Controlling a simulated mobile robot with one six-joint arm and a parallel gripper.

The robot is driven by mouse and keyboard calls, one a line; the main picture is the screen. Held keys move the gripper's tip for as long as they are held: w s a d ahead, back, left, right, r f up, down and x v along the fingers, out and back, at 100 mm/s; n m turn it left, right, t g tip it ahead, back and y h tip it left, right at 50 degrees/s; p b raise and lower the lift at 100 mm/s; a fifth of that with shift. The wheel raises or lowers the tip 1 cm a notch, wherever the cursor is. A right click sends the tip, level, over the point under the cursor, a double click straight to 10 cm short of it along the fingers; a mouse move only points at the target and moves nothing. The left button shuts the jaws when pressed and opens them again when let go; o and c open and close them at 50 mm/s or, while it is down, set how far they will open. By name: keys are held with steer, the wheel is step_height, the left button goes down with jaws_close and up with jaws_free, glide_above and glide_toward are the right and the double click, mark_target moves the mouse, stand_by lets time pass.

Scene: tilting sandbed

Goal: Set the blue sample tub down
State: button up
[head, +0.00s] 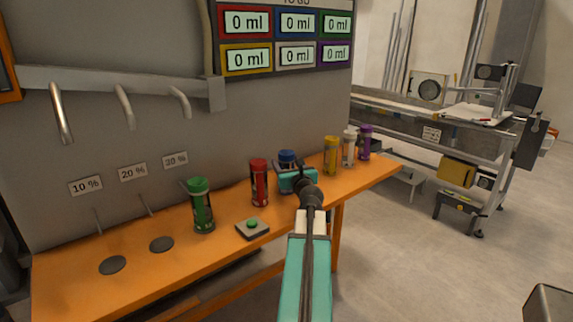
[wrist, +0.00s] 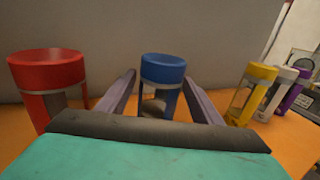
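The blue sample tub (head: 287,155) stands upright on the orange bench in the head view, its lower part hidden behind my gripper. In the wrist view the blue tub (wrist: 163,68) is in the middle, with a blue lid and a grey band below it. My gripper (wrist: 161,78) is open. Its two dark fingers lie one on each side of the tub, with a visible gap at the left finger; contact at the right finger is hard to tell. In the head view my gripper (head: 292,178) is just in front of the tub.
A red tub (head: 259,182) and a green tub (head: 202,205) stand to the left; yellow (head: 331,155), white (head: 349,147) and purple (head: 365,142) tubs stand to the right. A green button box (head: 252,228) sits near the front edge. A wall backs the bench (head: 215,258).

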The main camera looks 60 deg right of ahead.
steer(key=shift+o, duration=0.2)
steer(key=shift+a+r, duration=0.1)
steer(key=shift+r, duration=0.05)
steer(key=shift+v, duration=3)
steer(key=shift+s+b, duration=0.15)
steer(key=shift+b, duration=0.45)
steer(key=b+v, duration=0.3)
steer(key=b, duration=0.4)
steer(key=b+v, duration=0.2)
steer(key=b, duration=0.6)
steer(key=shift+a, duration=0.15)
steer(key=shift+s+a+b, duration=0.1)
steer(key=shift+s+b, duration=0.1)
steer(key=shift+b, duration=0.4)
steer(key=shift+s, duration=0.15)
